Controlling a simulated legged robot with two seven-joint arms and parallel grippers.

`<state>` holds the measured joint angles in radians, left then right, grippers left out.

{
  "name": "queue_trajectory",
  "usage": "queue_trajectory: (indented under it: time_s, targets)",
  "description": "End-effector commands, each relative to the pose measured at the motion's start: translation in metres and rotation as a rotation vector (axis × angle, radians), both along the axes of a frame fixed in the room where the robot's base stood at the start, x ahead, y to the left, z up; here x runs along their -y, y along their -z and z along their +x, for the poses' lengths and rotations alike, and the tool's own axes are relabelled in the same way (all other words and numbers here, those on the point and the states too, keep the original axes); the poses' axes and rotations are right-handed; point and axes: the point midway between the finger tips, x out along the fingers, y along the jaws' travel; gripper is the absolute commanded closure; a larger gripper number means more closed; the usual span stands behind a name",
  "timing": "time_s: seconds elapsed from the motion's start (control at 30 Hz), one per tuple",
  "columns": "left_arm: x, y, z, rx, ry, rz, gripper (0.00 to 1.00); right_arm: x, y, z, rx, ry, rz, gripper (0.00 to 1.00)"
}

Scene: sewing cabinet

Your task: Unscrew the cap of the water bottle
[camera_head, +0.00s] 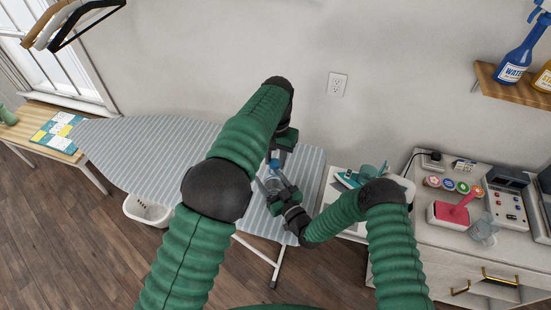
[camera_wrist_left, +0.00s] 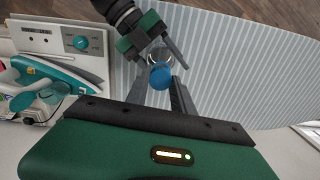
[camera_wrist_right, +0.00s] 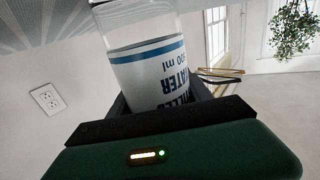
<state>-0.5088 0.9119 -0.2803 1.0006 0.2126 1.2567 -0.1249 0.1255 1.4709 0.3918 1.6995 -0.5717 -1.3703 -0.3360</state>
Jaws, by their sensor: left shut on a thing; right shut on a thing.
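The clear water bottle (camera_head: 272,184) is over the striped ironing board (camera_head: 165,150). Its blue cap (camera_head: 274,163) faces up toward my left gripper. In the left wrist view the round blue cap (camera_wrist_left: 160,76) sits between the fingertips of my left gripper (camera_wrist_left: 160,86), which is shut on it. My right gripper (camera_wrist_right: 160,100) is shut around the bottle's body, below the cap. In the right wrist view the white label with a blue band (camera_wrist_right: 150,72) reads upside down. My left arm hides part of the board in the head view. Whether the bottle's base touches the board cannot be told.
A teal iron (camera_head: 362,175) stands on a white unit right of the board. A counter (camera_head: 440,217) with spools, a pink item and a clear jug is farther right. A wall shelf (camera_head: 510,88) holds spray bottles. Hangers (camera_head: 85,20) hang at upper left. The board's left part is clear.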

Motion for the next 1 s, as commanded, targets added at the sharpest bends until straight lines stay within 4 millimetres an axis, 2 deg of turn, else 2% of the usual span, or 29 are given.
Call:
queue_trajectory:
  time_s: [0.23, 0.47, 0.5, 0.7, 1.0]
  targets:
    - [0.0, -0.035, 0.001, 0.003, 0.0, -0.001, 1.0, 0.0, -0.001, 0.0, 0.003, 0.0, 0.002, 1.0]
    - [0.0, -0.039, 0.0, 0.001, 0.0, 0.0, 1.0, 0.0, -0.001, 0.0, 0.002, 0.0, 0.001, 1.0]
    - [0.0, -0.039, 0.0, 0.001, 0.0, 0.0, 1.0, 0.0, -0.001, 0.001, 0.002, 0.0, 0.001, 0.41]
    - [0.0, -0.039, 0.0, 0.001, 0.0, 0.0, 1.0, 0.0, -0.001, 0.0, 0.001, 0.0, 0.001, 0.17]
    - [0.0, -0.038, 0.0, 0.001, 0.0, 0.0, 1.0, 0.001, 0.0, -0.001, 0.0, 0.0, 0.0, 0.17]
